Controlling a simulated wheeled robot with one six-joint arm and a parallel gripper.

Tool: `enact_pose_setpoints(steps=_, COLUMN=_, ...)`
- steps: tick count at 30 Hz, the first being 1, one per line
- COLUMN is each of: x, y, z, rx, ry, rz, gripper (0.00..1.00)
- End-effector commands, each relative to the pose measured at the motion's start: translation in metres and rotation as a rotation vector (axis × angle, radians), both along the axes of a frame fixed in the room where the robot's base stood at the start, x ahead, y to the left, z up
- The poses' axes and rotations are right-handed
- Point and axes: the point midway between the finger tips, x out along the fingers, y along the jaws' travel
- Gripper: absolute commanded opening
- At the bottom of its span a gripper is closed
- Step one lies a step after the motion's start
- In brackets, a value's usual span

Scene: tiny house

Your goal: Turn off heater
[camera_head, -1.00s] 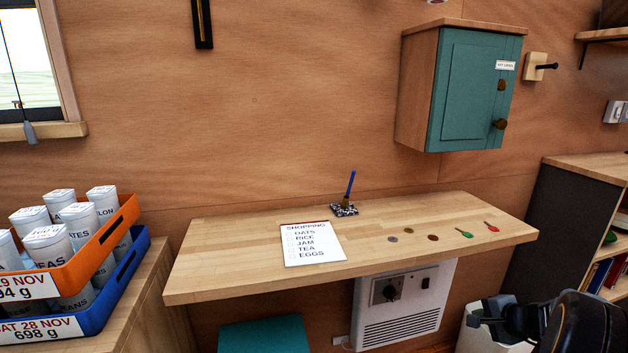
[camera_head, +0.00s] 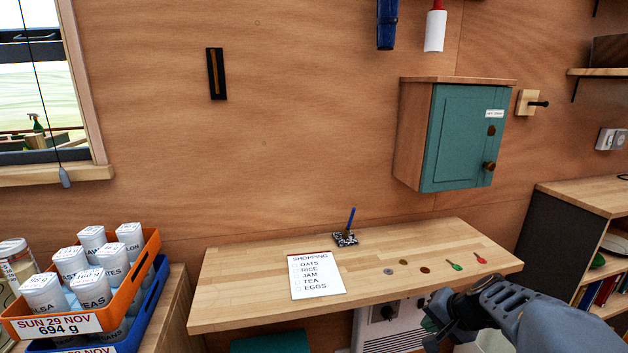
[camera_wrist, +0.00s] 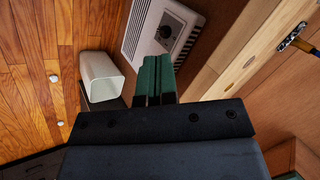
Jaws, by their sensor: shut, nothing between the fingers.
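The heater (camera_head: 405,335) is a white panel on the wall under the wooden shelf-table; its lower part is cut off in the head view. Its dark dial (camera_head: 383,313) sits on a dark plate near the top. In the wrist view the heater (camera_wrist: 137,35) lies tilted beyond my fingers, with the round dial (camera_wrist: 168,28) and grille in sight. My gripper (camera_head: 430,325) is at the front right of the table, at or below its edge, in front of the heater. In the wrist view its green fingers (camera_wrist: 153,62) are together, empty, apparently short of the dial.
A white bin (camera_wrist: 101,78) stands near the heater. A bookshelf (camera_head: 575,205) is at right, crates of canisters at left.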

Motion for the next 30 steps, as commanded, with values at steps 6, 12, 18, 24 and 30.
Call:
enact_pose_setpoints(steps=6, x=-0.063, y=0.071, z=0.117, rx=-0.246, ry=0.054, rz=0.327, gripper=0.00)
enact_pose_setpoints(steps=12, x=-0.108, y=0.093, z=0.168, rx=-0.440, ry=0.067, rz=0.513, gripper=0.00)
enact_pose_setpoints(steps=18, x=-0.129, y=0.097, z=0.190, rx=-0.552, ry=0.064, rz=0.599, gripper=0.00)
enact_pose_setpoints(steps=24, x=-0.134, y=0.098, z=0.193, rx=-0.585, ry=0.062, rz=0.620, gripper=0.00)
enact_pose_setpoints(steps=30, x=-0.134, y=0.097, z=0.192, rx=-0.585, ry=0.062, rz=0.620, gripper=0.00)
